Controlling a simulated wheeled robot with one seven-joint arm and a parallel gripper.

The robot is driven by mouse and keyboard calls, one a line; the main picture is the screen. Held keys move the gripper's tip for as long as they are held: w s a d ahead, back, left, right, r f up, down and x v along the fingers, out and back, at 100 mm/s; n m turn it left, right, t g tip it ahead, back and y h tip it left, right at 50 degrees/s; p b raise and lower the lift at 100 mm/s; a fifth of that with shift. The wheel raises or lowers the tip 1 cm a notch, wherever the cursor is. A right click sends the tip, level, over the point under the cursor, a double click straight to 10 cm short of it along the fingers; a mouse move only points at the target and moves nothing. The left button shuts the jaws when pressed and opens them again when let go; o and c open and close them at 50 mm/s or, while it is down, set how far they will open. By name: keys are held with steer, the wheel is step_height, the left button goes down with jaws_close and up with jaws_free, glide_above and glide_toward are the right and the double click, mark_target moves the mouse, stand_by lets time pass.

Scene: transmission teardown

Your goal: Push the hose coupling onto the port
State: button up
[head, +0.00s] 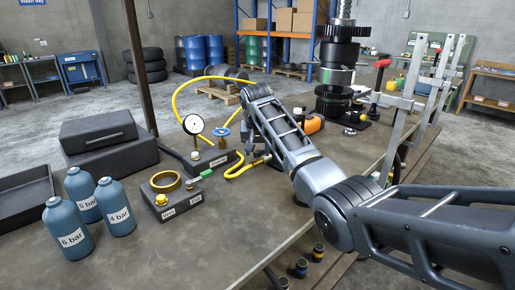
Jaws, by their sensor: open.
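A yellow hose (176,100) arcs over the bench behind a round white pressure gauge (193,124) and also shows as a low loop (235,172) beside the gauge's dark block (210,160). The low loop runs right toward a small fitting (264,159) near my wrist. I cannot tell whether this fitting is the hose coupling or the port. A green piece (206,173) lies beside the gauge block. My gripper (251,152) points down by the hose, right of the gauge. It is open; its fingertips are small and partly hidden by my arm.
Blue bottles (116,206) labelled in bar stand at left, near a black case (98,130) and a tray (22,197).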

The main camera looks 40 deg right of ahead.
steer(key=shift+f, duration=0.1)
jaws_close()
stand_by(0.5)
